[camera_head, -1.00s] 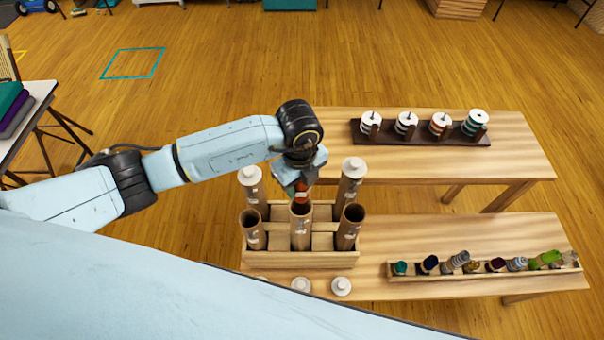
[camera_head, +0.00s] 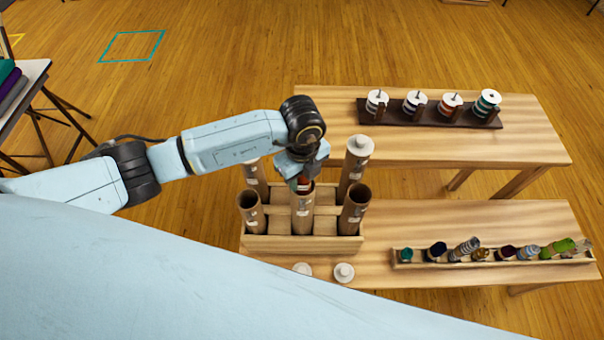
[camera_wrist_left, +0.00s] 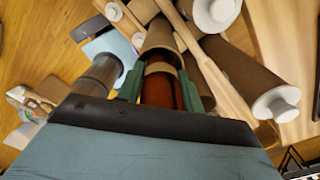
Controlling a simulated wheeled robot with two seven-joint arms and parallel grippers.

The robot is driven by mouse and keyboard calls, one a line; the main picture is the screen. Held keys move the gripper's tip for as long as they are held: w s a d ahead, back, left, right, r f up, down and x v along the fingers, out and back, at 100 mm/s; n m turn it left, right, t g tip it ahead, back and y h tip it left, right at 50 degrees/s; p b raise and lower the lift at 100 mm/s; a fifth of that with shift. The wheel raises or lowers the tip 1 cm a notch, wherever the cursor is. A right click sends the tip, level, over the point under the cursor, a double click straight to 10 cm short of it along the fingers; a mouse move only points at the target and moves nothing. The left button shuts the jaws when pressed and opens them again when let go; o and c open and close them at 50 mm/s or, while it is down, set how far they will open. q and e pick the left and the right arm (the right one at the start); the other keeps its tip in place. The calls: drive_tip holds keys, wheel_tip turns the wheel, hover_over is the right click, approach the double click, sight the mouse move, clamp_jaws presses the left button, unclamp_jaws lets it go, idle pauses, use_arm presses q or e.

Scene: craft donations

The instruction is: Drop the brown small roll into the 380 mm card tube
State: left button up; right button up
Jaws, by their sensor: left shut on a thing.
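My left gripper (camera_head: 303,184) is shut on a reddish-brown roll (camera_wrist_left: 160,92) with a tan band, held upright right above the middle front card tube (camera_head: 302,212). In the left wrist view the roll lies between the green fingers, and its far end is at or just inside the open mouth of that brown tube (camera_wrist_left: 160,34); how deep, I cannot tell. The tube's label is too small to read. Other open tubes stand at the front left (camera_head: 250,210) and front right (camera_head: 354,210). My right gripper is not in view.
The tubes stand in a wooden rack (camera_head: 300,244). A white-capped tube (camera_head: 356,166) stands behind at right. Loose white caps (camera_head: 344,272) lie in front. A tray of several coloured rolls (camera_head: 402,262) is at right, and a spool stand (camera_head: 390,116) is on the rear table.

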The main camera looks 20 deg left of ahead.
use_arm(q)
drive_tip(key=o, duration=1.1)
drive_tip(key=shift+c, duration=0.2)
wheel_tip(320, 180, up, 14)
drive_tip(key=shift+f, duration=0.25)
